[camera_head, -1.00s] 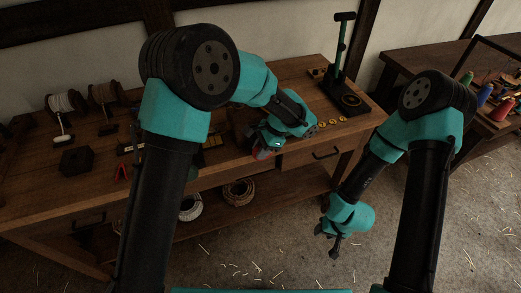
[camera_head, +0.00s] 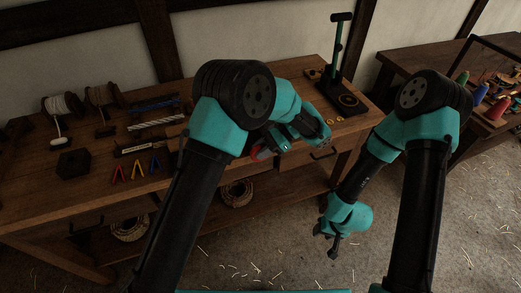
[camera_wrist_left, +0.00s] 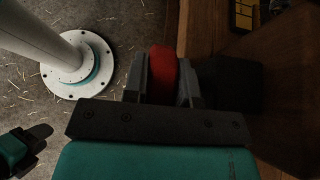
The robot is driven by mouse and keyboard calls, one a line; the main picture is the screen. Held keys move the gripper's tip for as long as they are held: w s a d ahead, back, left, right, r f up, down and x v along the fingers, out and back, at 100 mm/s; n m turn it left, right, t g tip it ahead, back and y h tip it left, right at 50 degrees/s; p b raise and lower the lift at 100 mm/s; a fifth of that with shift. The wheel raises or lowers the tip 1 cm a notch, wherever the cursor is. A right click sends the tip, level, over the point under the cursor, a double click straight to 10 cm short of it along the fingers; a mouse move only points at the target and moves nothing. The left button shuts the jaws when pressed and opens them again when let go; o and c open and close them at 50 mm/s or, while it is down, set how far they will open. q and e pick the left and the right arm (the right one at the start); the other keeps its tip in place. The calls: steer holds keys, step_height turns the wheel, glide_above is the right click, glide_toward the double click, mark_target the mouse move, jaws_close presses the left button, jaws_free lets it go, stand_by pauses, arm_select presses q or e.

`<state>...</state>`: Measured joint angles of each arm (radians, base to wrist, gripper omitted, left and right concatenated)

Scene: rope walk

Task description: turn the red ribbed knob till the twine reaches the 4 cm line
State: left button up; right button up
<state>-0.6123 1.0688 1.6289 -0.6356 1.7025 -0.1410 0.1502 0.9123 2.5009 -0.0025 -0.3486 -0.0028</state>
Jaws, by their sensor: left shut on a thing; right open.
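The red knob (camera_head: 257,153) shows at the front of the workbench, partly hidden by my left arm. My left gripper (camera_head: 265,147) is at the knob. In the left wrist view the red knob (camera_wrist_left: 162,72) sits between the two grey jaws of my left gripper (camera_wrist_left: 162,85), which is shut on it. Its ribs are hard to make out. I cannot make out the twine or the 4 cm line; my left arm hides part of the bench. My right gripper (camera_head: 331,238) is open and empty, hanging over the floor in front of the bench.
Spools (camera_head: 62,107) stand at the bench's left, near a dark block (camera_head: 73,163) and several coloured V-shaped pieces (camera_head: 137,170). A dark stand with a green post (camera_head: 338,55) is at the right end. Coils (camera_head: 236,192) lie on the lower shelf.

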arm_select(q)
steer(key=o, duration=0.9)
